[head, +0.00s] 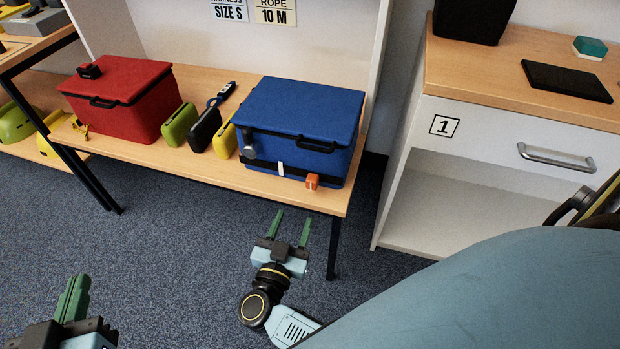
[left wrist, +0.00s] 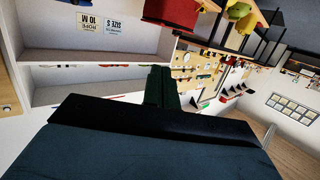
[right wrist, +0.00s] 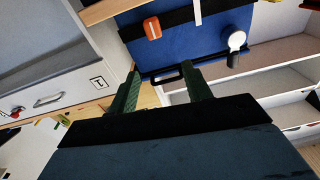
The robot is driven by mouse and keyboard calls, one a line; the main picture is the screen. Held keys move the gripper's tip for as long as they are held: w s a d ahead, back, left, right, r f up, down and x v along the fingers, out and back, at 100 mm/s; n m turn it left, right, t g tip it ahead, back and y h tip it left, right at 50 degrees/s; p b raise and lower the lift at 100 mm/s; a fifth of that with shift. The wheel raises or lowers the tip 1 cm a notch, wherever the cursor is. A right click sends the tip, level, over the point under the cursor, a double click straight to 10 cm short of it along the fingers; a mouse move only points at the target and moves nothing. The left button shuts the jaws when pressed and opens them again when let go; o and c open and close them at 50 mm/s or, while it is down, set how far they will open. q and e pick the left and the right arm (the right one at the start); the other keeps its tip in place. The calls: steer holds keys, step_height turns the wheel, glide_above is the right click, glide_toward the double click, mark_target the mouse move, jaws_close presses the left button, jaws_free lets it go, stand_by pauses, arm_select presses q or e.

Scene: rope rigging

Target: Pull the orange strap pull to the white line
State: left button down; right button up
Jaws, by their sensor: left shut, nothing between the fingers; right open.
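The orange strap pull (head: 312,181) sits on a black strap at the front of the blue box (head: 305,105), near its right end. The white line (head: 280,168) is a short upright mark on that strap, left of the pull. In the right wrist view the orange pull (right wrist: 152,28) and the white line (right wrist: 197,12) are apart along the strap. My right gripper (head: 291,228) is open and empty, below and in front of the bench edge, short of the pull. My left gripper (head: 73,297) is shut and empty at the lower left, far from the box.
The wooden bench (head: 220,175) also holds a red box (head: 120,95) and green, black and yellow pouches left of the blue box. A white cabinet (head: 470,140) with a drawer stands at the right. Open carpet lies in front of the bench.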

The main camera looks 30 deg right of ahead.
steer(key=f, duration=0.1)
steer(key=g+b, duration=0.1)
steer(key=b, duration=0.1)
glide_toward(311, 185)
steer(key=x, duration=0.3)
steer(key=shift+n, duration=0.3)
steer(key=b+x, duration=0.1)
steer(key=x, duration=0.4)
steer(key=shift+f+b, duration=0.15)
steer(key=shift+b, duration=0.25)
arm_select(q)
step_height(311, 185, up, 12)
steer(key=s+d+t+h, duration=0.1)
steer(key=s+t+h, duration=0.1)
steer(key=t, duration=0.6)
steer(key=shift+s+d+f+t+h, duration=0.15)
steer(key=shift+f+t+h, duration=0.1)
steer(key=shift+t+h, duration=0.25)
arm_select(e)
steer(key=shift+x, duration=0.75)
jaws_close()
